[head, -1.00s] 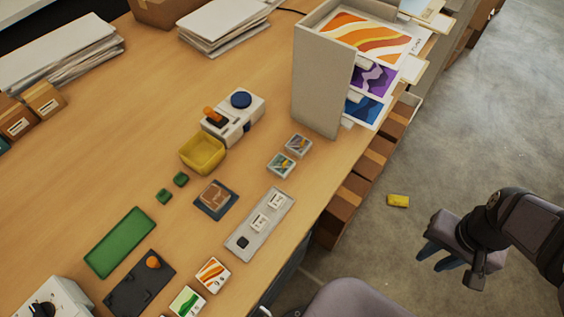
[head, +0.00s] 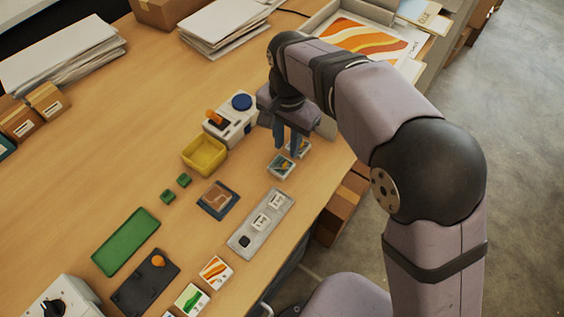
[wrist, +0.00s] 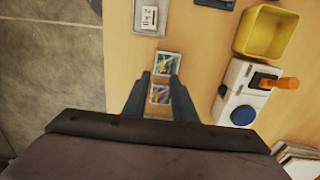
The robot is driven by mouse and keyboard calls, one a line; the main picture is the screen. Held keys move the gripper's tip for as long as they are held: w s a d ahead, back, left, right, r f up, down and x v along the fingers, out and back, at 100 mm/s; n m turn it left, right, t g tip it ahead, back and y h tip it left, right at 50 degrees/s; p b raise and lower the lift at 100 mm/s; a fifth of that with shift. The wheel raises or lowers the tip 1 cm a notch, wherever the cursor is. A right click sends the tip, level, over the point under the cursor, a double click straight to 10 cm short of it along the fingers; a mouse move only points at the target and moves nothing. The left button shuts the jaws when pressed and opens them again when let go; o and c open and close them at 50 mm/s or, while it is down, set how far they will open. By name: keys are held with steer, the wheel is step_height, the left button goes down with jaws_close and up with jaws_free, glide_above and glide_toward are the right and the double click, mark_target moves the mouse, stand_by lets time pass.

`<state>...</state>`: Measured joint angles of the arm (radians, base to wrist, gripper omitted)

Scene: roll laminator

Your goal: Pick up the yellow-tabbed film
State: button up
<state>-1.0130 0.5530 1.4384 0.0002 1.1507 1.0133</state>
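Two small pale squares, each with a grey-blue picture and a yellow mark, lie on the desk. One square (head: 281,167) is nearer in the head view; it also shows in the wrist view (wrist: 168,62). The other square (head: 304,149) is farther back and shows between my fingers in the wrist view (wrist: 160,95). I cannot tell which one is the yellow-tabbed film. My gripper (head: 286,150) points down above the squares; its fingers are apart and empty in the wrist view (wrist: 160,76). In the head view the fingers partly hide the farther square.
A white device (head: 237,119) with a blue knob and orange lever stands left of my gripper, beside a yellow bin (head: 204,155). A grey strip tray (head: 260,222) lies nearer. The desk edge is close on the right.

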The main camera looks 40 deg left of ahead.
mark_target(285, 163)
steer(key=shift+s+a, duration=0.15)
steer(key=shift+f+p, duration=1.6)
steer(key=shift+f, duration=2.1)
jaws_close()
